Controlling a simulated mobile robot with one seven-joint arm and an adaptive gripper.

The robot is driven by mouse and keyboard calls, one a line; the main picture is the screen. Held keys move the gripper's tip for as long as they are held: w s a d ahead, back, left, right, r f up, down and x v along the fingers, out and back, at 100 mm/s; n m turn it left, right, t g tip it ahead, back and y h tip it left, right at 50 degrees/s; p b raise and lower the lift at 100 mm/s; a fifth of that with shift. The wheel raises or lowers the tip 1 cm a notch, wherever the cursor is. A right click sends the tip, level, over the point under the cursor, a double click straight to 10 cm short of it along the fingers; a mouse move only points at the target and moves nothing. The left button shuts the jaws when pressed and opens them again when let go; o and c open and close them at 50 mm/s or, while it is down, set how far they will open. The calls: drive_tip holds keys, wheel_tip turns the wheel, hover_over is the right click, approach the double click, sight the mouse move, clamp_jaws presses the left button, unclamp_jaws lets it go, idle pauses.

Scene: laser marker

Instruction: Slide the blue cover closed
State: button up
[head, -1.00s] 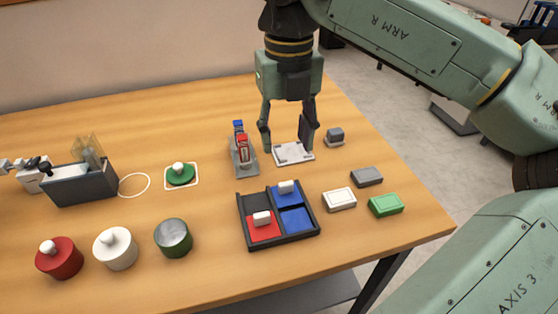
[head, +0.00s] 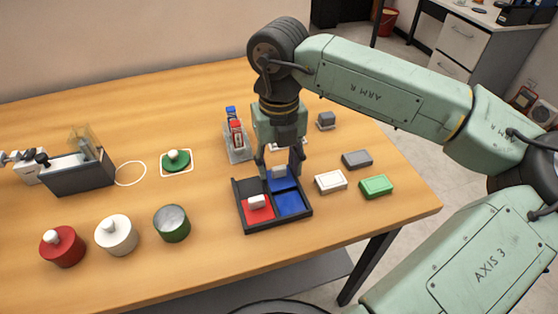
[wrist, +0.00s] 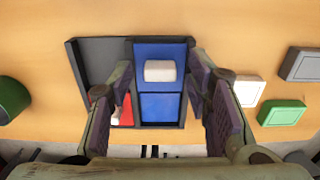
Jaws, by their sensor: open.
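The dark two-lane tray (head: 278,223) sits on the table. The blue cover (head: 283,185), with its white knob (head: 279,171), lies at the far end of the right lane; it also shows in the wrist view (wrist: 180,51). A blue compartment floor (head: 290,204) is bare at the near end of that lane. The red cover (head: 258,212) with a white knob lies at the near end of the left lane. My gripper (head: 279,174) is open, pointing down over the blue cover.
A white box (head: 330,181), a green box (head: 376,186) and a grey box (head: 357,159) lie right of the tray. A rack with red and blue items (head: 236,138) stands behind. A green canister (head: 172,223) stands to the left, with clear table between.

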drive_tip(key=shift+c, duration=0.2)
clamp_jaws()
idle(0.6)
